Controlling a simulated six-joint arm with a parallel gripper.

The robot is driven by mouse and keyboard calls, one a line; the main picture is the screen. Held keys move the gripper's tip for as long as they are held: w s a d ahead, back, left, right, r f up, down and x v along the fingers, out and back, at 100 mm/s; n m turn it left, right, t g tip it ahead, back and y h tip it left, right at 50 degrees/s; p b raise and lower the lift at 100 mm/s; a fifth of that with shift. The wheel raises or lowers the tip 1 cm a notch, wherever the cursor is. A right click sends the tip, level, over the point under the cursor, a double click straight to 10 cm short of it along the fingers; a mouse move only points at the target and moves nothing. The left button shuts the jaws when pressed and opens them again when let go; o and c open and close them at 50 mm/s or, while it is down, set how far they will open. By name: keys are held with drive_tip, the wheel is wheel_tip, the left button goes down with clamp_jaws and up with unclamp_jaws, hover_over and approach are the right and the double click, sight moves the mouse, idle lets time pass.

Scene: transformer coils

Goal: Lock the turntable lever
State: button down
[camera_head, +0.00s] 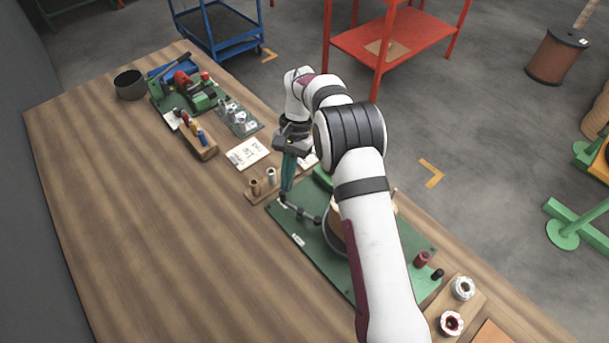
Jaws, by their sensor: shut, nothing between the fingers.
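The turntable (335,233) stands on a green base plate (280,218). My arm hides much of it. A dark lever (301,212) with rounded knobs extends from the turntable toward the upper left, low over the plate. My gripper (287,192) points down with its teal fingers shut and empty. The fingertips are at or just above the lever's outer end; I cannot tell whether they touch it.
A small wooden block with spools (262,190) stands close left of my gripper. Red and black knobs (423,259) sit at the plate's right end. White spools (462,288) stand at the lower right. The table's left front (150,230) is clear.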

drive_tip(key=shift+s+a+n+h, duration=0.2)
drive_tip(key=shift+a+n+h, duration=0.1)
drive_tip(key=shift+n, duration=0.4)
drive_tip(key=shift+s+a, duration=0.25)
drive_tip(key=shift+s, duration=0.05)
drive_tip(key=v, duration=1.2)
